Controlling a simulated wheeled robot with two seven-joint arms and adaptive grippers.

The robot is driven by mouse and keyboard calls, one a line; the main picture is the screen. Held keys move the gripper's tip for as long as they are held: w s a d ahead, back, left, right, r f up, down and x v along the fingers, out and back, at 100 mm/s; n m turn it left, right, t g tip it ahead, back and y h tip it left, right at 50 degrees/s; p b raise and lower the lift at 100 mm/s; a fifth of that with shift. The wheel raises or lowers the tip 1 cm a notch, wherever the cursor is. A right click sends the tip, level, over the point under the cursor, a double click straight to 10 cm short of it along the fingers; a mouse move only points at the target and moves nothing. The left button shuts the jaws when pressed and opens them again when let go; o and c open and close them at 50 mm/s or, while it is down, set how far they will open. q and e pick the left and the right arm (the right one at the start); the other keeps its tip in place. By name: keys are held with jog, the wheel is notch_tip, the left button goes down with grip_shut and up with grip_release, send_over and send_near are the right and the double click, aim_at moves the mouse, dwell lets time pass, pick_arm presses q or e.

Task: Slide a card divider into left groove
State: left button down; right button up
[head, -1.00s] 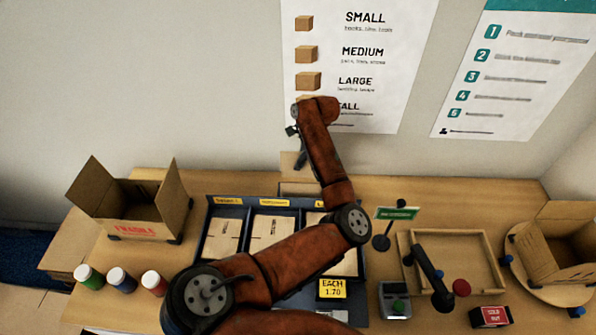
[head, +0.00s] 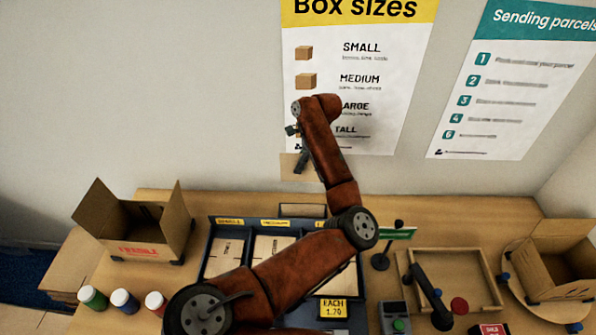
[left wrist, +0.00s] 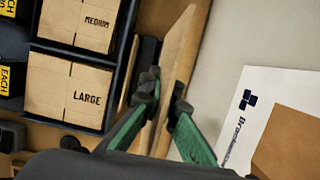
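My left gripper (head: 300,150) is raised in front of the wall, above the back edge of the table. It is shut on a tan card divider (head: 289,167). In the left wrist view the green fingers (left wrist: 166,118) lie on either side of the divider (left wrist: 181,55), which stands on edge between them, clear of the tabletop. An open carton (head: 140,226) marked fragile stands at the table's left. Another open carton (head: 556,265) sits on a round board (head: 517,283) at the right. I cannot make out a groove in either. My right gripper is not in view.
A dark bin rack (head: 209,250) of flat cartons stands mid-table, partly behind my left arm. Several bottles (head: 124,301) line the front left.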

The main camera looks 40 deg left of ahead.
pick_arm(q)
jog(key=shift+r+p, duration=0.95)
jog(key=shift+r, duration=2.45)
